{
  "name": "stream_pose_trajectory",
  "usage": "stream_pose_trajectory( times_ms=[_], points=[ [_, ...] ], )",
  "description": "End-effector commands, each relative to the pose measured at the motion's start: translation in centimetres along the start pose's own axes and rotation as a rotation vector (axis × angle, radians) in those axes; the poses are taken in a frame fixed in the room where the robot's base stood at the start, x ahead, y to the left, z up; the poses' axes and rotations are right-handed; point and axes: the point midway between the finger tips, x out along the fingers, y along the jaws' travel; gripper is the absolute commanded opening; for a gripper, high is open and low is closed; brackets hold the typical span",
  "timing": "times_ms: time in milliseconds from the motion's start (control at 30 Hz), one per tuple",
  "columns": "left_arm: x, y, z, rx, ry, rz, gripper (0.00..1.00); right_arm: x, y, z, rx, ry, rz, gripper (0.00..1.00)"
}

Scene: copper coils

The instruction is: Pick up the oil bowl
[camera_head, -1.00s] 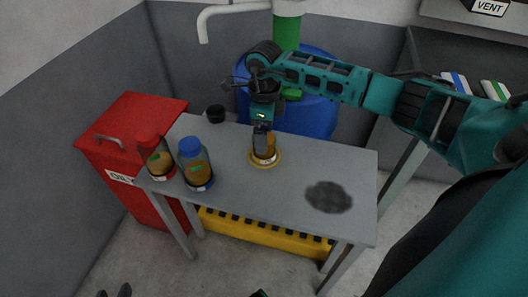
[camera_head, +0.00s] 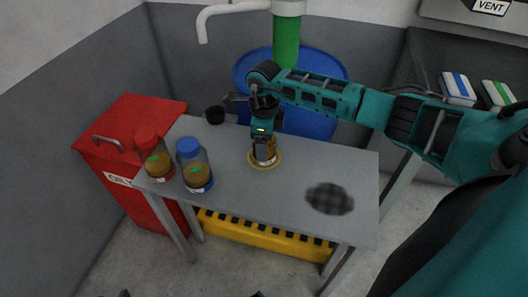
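My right gripper (camera_head: 264,158) points straight down at the middle of the grey table (camera_head: 235,205). Its fingertips are at a round yellow-orange piece with a wider rim (camera_head: 277,162), which may be the oil bowl. The fingers hide most of its middle, and I cannot tell whether they grip it. My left gripper cannot be made out.
A red-capped jar (camera_head: 155,160) and a blue-capped jar (camera_head: 196,172) of brown content stand at the left. A dark round mesh patch (camera_head: 330,199) lies at the right. A red bin (camera_head: 112,150) is left of the table; a blue barrel (camera_head: 310,123) is behind.

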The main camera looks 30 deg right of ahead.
Motion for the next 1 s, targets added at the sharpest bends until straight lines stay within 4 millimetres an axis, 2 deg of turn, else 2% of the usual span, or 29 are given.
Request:
stream_pose_trajectory(
  times_ms=[33, 300, 633, 833, 1000],
  points=[
    [0.0, 0.0, 0.0, 0.0, 0.0, 0.0, 0.4, 0.0, 0.0, 0.0, 0.0, 0.0, 0.0, 0.5],
    [0.0, 0.0, -0.1, 0.0, 0.001, 0.0, 0.4, -0.1, -0.1, 0.0, 0.0, -0.001, -0.001, 0.25],
    [-0.1, 0.0, -0.4, -0.003, 0.004, 0.0, 0.4, -0.9, -0.1, 0.1, 0.0, -0.003, -0.003, 0.23],
    [-0.5, 0.2, -1.2, -0.01, 0.007, -0.001, 0.4, -3.9, -0.1, 0.1, -0.001, -0.004, -0.005, 0.23],
    [-1.0, 0.2, -2.0, -0.011, 0.008, 0.0, 0.4, -8.6, -0.2, 0.1, -0.001, -0.005, -0.007, 0.23]
  ],
)
